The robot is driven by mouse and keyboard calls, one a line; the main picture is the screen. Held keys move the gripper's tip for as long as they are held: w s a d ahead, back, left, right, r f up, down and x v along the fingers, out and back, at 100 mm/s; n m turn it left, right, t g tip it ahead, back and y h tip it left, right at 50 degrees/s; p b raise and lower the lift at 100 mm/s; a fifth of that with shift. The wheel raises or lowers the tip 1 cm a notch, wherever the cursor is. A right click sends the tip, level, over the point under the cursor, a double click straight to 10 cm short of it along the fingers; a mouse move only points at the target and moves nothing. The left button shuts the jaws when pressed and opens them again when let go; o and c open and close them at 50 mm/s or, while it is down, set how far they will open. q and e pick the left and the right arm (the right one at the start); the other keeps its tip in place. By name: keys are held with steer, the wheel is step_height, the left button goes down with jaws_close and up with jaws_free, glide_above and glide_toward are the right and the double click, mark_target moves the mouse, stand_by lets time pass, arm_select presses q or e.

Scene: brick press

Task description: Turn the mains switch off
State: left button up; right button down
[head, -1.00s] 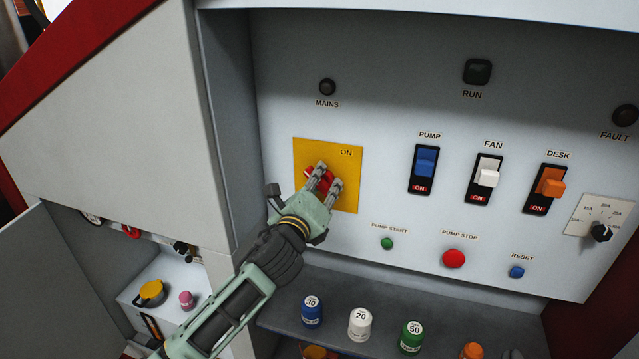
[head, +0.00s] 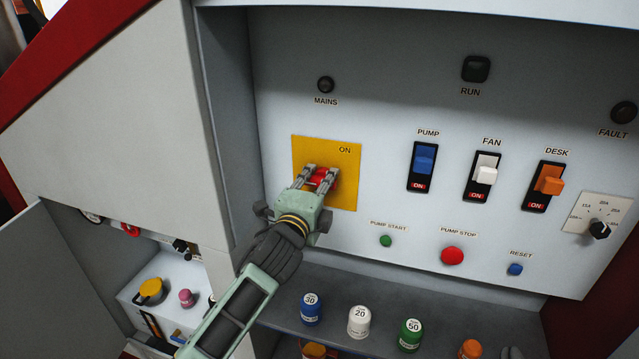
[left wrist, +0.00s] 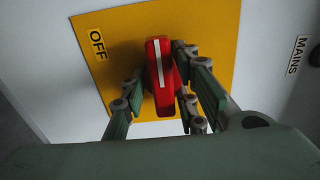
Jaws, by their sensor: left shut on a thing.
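The mains switch is a red rotary handle (head: 323,179) on a yellow plate (head: 343,196) at the left of the control panel. ON is printed at the plate's upper right in the head view. In the left wrist view the red handle (left wrist: 161,76) carries a white line, and an OFF label (left wrist: 97,45) shows on the plate (left wrist: 215,22). My left gripper (head: 320,172) is shut on the handle, with its fingers on both sides. It hides the plate's lower left in the head view. My right gripper is not in view.
A dark MAINS lamp (head: 325,85) sits above the plate. PUMP (head: 425,160), FAN (head: 487,175) and DESK (head: 549,180) rockers, each showing ON, stand to the right. A shelf (head: 385,293) with several numbered caps lies below. The cabinet side wall (head: 228,130) is close on the left.

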arm_select(q)
steer(key=shift+r, duration=0.6)
steer(key=shift+c, duration=0.2)
steer(key=o, duration=0.9)
steer(key=shift+f, duration=0.1)
steer(key=shift+f, duration=0.25)
steer(key=shift+a, duration=0.1)
steer(key=v, duration=1.2)
steer(key=shift+f, duration=0.1)
